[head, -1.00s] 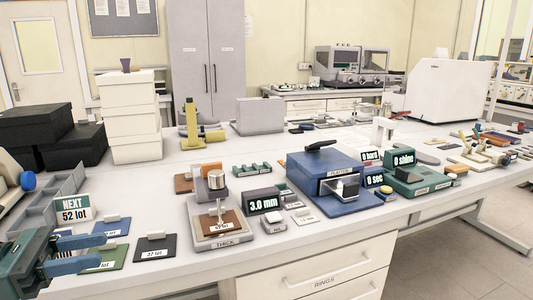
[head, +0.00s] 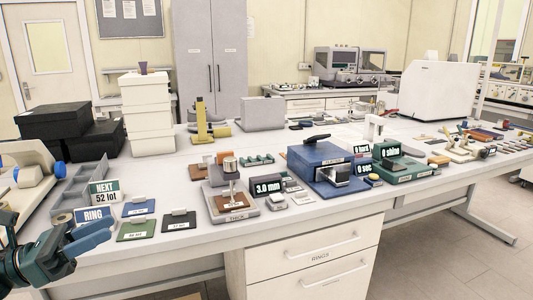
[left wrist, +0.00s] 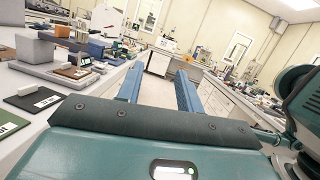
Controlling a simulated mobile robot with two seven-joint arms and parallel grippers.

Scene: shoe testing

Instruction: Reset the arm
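My left gripper (head: 98,234) is at the lower left in the head view, beyond the table's front edge and near the small mats. Its two blue fingers also show in the left wrist view (left wrist: 158,88), apart with nothing between them. The wrist view looks along the table front toward the far room. My right gripper is in neither view.
Drawers (head: 310,262) stand below. Floor at the right is clear.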

